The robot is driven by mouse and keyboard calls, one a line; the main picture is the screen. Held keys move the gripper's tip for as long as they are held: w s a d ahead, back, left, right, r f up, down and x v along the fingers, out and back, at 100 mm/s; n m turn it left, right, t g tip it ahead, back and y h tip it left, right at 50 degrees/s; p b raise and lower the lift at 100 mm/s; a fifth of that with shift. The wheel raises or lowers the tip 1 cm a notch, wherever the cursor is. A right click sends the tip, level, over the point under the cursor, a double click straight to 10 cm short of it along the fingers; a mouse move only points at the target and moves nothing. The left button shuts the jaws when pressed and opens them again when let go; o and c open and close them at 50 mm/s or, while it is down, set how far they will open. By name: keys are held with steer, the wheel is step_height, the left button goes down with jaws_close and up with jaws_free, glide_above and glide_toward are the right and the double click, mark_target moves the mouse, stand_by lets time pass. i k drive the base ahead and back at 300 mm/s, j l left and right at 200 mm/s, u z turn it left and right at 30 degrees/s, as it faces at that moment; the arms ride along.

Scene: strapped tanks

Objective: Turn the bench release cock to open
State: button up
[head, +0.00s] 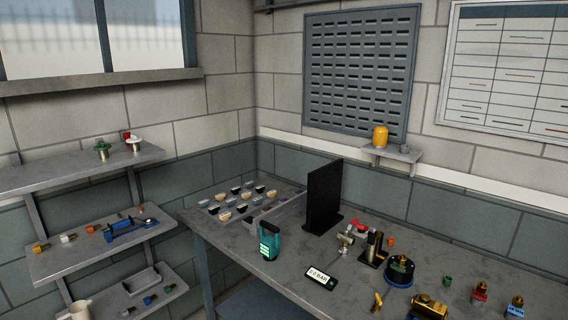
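The bench (300,262) runs from the corner to the lower right. A small metallic valve fitting (345,240) stands on it, with a red part (360,227) right behind or on it. A small yellow brass piece (377,301) is near the bench's front edge. I cannot tell for sure which of these is the release cock, or how its handle is set. A small black display reading about "0.0 BAR" (320,277) lies left of them. My gripper is not in view.
A tall black panel (323,196) stands behind the fittings. A teal handheld device (269,240) stands left of the display. A black dome on a blue base (400,270) and a brass body (430,304) are to the right. Shelves (85,178) with parts hang at left.

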mark_target(379, 301)
steer(key=l, duration=0.25)
steer(key=i+j+z, duration=0.15)
steer(key=i, duration=0.35)
steer(key=i+j+z, duration=0.1)
steer(key=i+j, duration=0.25)
steer(key=i, duration=0.15)
